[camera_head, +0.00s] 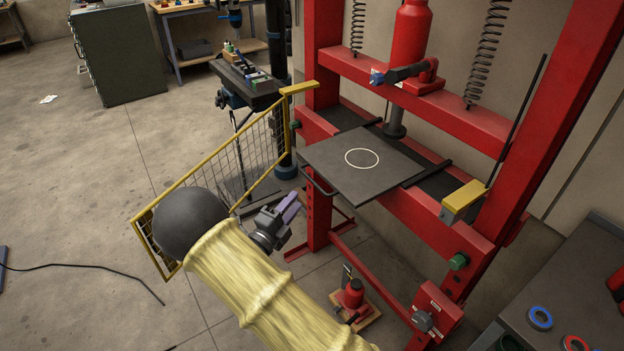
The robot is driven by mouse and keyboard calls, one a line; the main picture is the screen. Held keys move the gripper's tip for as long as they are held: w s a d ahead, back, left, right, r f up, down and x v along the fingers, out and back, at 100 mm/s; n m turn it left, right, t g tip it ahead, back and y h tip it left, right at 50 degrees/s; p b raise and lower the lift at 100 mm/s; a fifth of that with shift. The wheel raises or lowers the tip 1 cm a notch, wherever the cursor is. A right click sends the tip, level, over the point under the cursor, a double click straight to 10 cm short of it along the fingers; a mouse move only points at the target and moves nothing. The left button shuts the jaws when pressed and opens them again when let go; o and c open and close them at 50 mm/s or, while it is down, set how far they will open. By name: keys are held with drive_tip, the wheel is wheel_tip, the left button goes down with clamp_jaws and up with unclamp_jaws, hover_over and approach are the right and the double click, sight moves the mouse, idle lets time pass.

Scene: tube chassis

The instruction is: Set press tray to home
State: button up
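The press tray (385,181) is a flat dark square plate with a white ring on its top. It lies level on the red press (405,205), sticking out toward the front left past the bed beam. A thin dark bar handle (318,187) runs along its near left edge. My gripper (294,205), with purple fingers, is below and left of the tray, near the handle and apart from it. I see nothing between the fingers, and how far apart they are is too small to tell. My yellow-sleeved arm hides part of the floor and guard.
A yellow mesh guard (215,165) stands left of the press, just behind my arm. A red jack (352,294) is on the floor below the tray. A workbench (565,280) is at the lower right. A cable lies on the left floor, which is otherwise mostly open.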

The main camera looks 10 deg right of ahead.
sight(311, 181)
drive_tip(key=p+x, duration=0.1)
drive_tip(key=x, duration=0.8)
drive_tip(key=shift+w+d, duration=0.25)
drive_tip(key=shift+r, duration=0.1)
clamp_jaws()
